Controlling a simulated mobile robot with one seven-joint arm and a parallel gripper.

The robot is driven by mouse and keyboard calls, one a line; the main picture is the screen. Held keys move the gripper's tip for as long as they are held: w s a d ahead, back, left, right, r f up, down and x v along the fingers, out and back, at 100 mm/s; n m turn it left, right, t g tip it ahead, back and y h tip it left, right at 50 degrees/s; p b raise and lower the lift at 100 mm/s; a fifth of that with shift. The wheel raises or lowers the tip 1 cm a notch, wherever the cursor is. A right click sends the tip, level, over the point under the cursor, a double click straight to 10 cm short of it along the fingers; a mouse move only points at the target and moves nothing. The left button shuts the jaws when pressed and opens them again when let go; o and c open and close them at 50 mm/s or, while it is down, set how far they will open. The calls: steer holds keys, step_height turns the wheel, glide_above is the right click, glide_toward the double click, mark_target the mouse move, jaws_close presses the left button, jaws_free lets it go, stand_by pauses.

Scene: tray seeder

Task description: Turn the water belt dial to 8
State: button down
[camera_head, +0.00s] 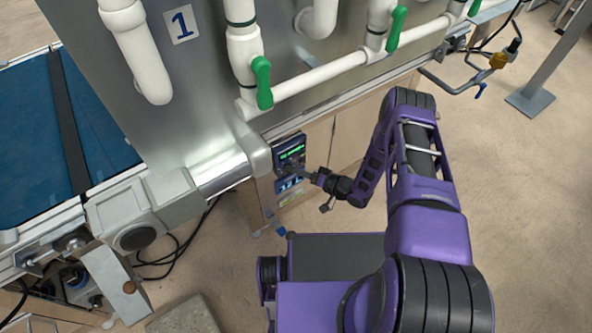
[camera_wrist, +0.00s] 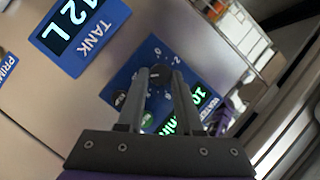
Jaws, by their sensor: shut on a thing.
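The water belt dial (camera_wrist: 158,76) is a small black knob on a blue panel (camera_wrist: 150,52) with white numbers around it. Green lit digits (camera_wrist: 199,97) show on this panel, partly behind a finger and turned in the picture. My gripper (camera_wrist: 160,74) is shut on the dial, one finger on each side of it. The dial's pointer is too small to read. In the head view the panel (camera_head: 290,147) is on the front of the cabinet, and my gripper (camera_head: 299,171) reaches it from the right, hiding the dial.
A green button (camera_wrist: 147,119) and a dark button (camera_wrist: 120,99) sit close to the fingers on the panel. A blue tank display (camera_wrist: 84,30) reading 12 L is beside it. White pipes with green valve handles (camera_head: 262,82) run above. The floor (camera_head: 510,190) at right is open.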

steer(key=n+h, duration=0.1)
steer(key=n, duration=0.1)
steer(key=n+t+h+p, duration=0.1)
steer(key=n+h, duration=0.3)
steer(key=shift+s+a+r+n+t, duration=0.25)
steer(key=shift+a+r+n+t, duration=0.05)
steer(key=shift+a+r+t, duration=0.1)
stand_by(0.6)
steer(key=c, duration=0.6)
jaws_free()
steer(key=shift+o, duration=0.2)
steer(key=shift+f, duration=0.1)
steer(key=p+v, duration=0.2)
steer(key=v, duration=1.5)
steer(key=shift+r+p, duration=0.25)
steer(key=shift+p, duration=0.05)
steer(key=shift+s+d, duration=0.1)
steer(key=shift+s, duration=0.05)
